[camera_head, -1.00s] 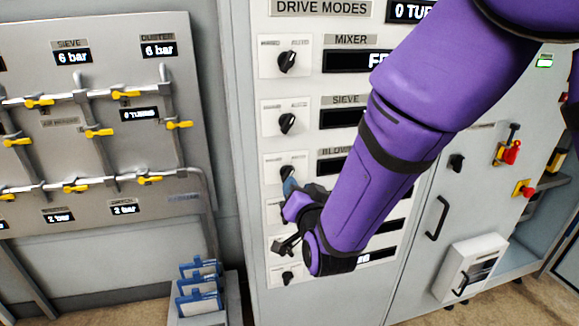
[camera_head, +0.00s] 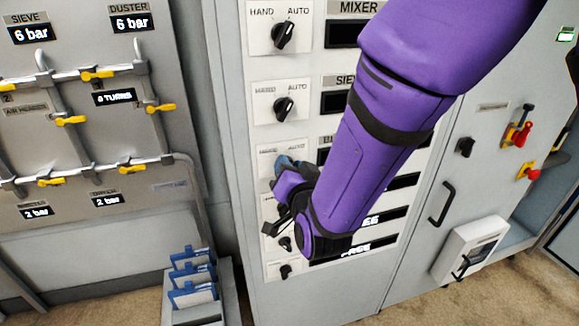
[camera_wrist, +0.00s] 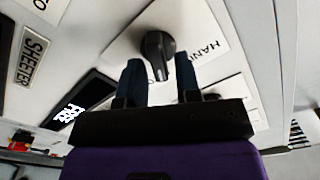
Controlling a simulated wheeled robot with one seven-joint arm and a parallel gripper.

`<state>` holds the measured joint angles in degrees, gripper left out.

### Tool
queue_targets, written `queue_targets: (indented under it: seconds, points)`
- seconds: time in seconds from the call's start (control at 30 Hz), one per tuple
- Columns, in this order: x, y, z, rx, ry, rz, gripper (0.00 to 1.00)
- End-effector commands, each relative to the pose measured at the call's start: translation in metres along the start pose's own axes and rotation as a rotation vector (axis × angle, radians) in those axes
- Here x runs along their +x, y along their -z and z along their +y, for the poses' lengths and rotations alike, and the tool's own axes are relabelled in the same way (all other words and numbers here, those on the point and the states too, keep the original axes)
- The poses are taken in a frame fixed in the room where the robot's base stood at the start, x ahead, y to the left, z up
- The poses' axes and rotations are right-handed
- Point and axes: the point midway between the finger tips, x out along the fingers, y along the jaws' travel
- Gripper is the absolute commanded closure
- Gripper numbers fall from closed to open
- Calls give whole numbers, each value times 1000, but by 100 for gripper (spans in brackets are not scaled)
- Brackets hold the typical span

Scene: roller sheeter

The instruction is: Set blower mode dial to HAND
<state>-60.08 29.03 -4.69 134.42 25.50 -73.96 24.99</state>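The blower row's white dial plate (camera_head: 266,162) is third from the top in the head view. My gripper (camera_head: 287,164) is at this plate and hides its dial. In the wrist view my gripper (camera_wrist: 160,72) is open, its two dark fingers on either side of a black dial (camera_wrist: 157,48). A gap shows at the left finger; I cannot tell whether the right finger touches the dial. The HAND marking (camera_wrist: 205,50) is partly visible beside it. The blower dial's setting is hidden in the head view.
The mixer dial (camera_head: 283,36) and sieve dial (camera_head: 285,108) above both tilt toward AUTO. More dials (camera_head: 286,271) sit close below my gripper. A pipe panel with yellow valves (camera_head: 70,120) is at left. A bin with blue-edged items (camera_head: 192,290) stands on the floor.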

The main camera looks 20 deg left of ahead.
Motion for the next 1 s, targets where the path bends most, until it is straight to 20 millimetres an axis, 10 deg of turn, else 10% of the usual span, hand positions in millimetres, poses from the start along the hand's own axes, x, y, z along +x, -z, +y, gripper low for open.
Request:
queue_targets:
  seconds: [0.13, 1.0]
  points:
    - [0, 0, 0, 0, 0, 0, 100]
    - [0, -1, -4, -412, -1, 0, 100]
